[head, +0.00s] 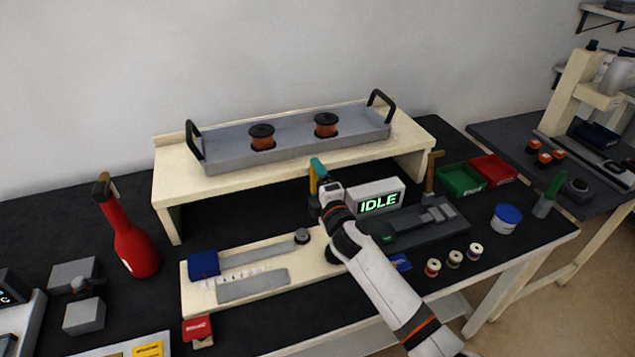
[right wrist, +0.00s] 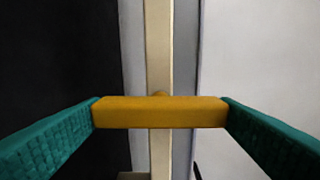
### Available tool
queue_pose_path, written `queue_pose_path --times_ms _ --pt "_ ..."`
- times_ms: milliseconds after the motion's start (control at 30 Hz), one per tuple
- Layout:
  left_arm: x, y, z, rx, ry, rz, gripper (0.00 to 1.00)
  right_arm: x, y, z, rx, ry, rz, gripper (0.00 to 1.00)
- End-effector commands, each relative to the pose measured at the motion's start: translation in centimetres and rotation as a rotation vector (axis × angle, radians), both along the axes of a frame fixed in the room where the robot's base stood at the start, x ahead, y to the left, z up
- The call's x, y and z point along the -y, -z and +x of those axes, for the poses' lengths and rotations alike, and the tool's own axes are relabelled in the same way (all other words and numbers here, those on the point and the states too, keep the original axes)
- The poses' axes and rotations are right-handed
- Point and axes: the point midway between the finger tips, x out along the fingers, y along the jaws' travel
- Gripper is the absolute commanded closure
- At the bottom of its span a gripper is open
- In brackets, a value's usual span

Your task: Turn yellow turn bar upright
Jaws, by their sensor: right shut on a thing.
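The yellow turn bar (right wrist: 160,112) lies between the two green fingers of my right gripper (right wrist: 162,114) in the right wrist view. The fingers meet its two ends. There the bar runs across the picture, at right angles to a pale strip behind it. In the head view my right gripper (head: 316,180) is in front of the raised shelf's front edge. A small part of the yellow bar (head: 312,181) shows beside its teal finger; the rest is hidden by the gripper, and its exact tilt is hard to tell there. My left gripper is not in view.
The wooden shelf (head: 190,186) carries a grey tray (head: 218,154) with two copper-coloured spools. An IDLE display (head: 397,190) stands right of my gripper. A red bottle (head: 132,245) stands at left. Green (head: 460,181) and red (head: 494,169) bins sit at right.

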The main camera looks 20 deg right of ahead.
Motion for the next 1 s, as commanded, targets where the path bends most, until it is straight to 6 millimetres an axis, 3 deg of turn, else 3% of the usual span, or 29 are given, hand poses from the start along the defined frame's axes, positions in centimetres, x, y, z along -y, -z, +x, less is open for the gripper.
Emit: queue_pose_path --times_ms 267,300,400,733,1000 --pt "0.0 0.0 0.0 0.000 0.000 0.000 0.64 0.0 0.1 0.0 -0.003 0.000 0.007 0.41" --pt "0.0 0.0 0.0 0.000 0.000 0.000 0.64 0.0 0.1 0.0 -0.003 0.000 0.007 0.12" --pt "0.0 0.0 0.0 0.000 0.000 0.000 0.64 0.0 0.1 0.0 -0.003 0.000 0.005 0.00" --pt "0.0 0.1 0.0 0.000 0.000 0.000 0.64 0.0 0.1 -0.8 0.000 -0.001 0.003 0.00" --pt "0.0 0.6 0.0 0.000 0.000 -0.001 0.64 0.2 0.3 -5.9 -0.002 -0.001 0.002 0.00"
